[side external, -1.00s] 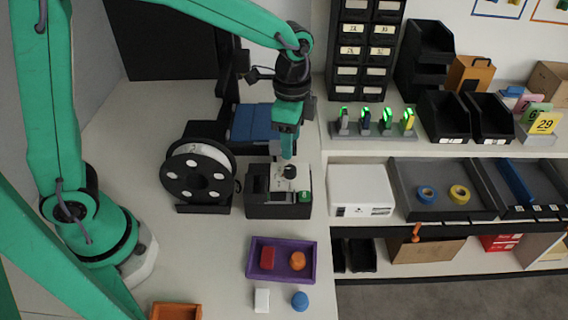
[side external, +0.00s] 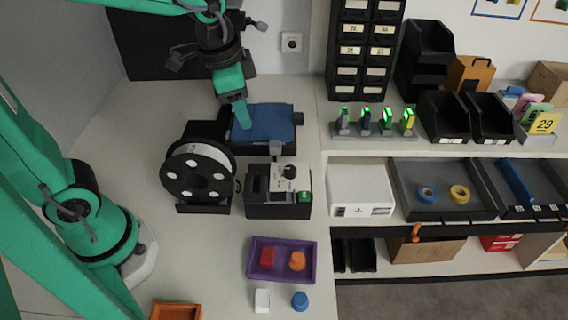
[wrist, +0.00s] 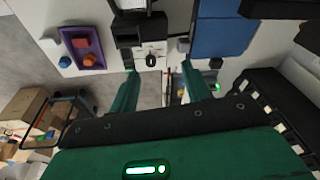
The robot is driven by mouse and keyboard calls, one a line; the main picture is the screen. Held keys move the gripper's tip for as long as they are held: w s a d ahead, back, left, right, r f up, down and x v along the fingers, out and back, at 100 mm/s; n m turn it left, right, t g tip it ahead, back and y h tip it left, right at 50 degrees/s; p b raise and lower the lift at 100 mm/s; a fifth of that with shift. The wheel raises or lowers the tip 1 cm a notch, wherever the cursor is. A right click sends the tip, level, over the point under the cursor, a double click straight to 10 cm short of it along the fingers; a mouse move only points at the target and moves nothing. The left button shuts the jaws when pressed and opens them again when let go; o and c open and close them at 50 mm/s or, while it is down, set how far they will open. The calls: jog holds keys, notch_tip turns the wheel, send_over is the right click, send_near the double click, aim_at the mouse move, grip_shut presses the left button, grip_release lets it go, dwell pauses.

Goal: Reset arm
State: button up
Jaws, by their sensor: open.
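My green arm reaches in from the upper left in the side view. My gripper (side external: 240,116) points down above the blue-topped black device (side external: 268,124), behind the black spool. In the wrist view my gripper (wrist: 158,70) shows its two green fingers spread wide apart, with nothing between them. The black machine (side external: 262,200) with a white top plate and a round dark knob (side external: 290,171) stands in front of the blue-topped device. The knob also shows in the wrist view (wrist: 151,61), beyond my fingertips.
A black spool (side external: 197,174) stands left of the machine. A purple tray (side external: 280,276) holds a red block and an orange piece. A white block (side external: 262,300) and a blue piece (side external: 300,301) lie in front. Shelves with bins stand at right.

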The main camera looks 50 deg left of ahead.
jog(key=s+a+r+n+t, duration=0.2)
jog(key=s+a+n, duration=0.3)
jog(key=s, duration=0.4)
jog(key=shift+s+a+r+n+t, duration=0.15)
jog(key=shift+s+a+n+t, duration=0.25)
jog(key=shift+n, duration=0.4)
jog(key=shift+d, duration=0.1)
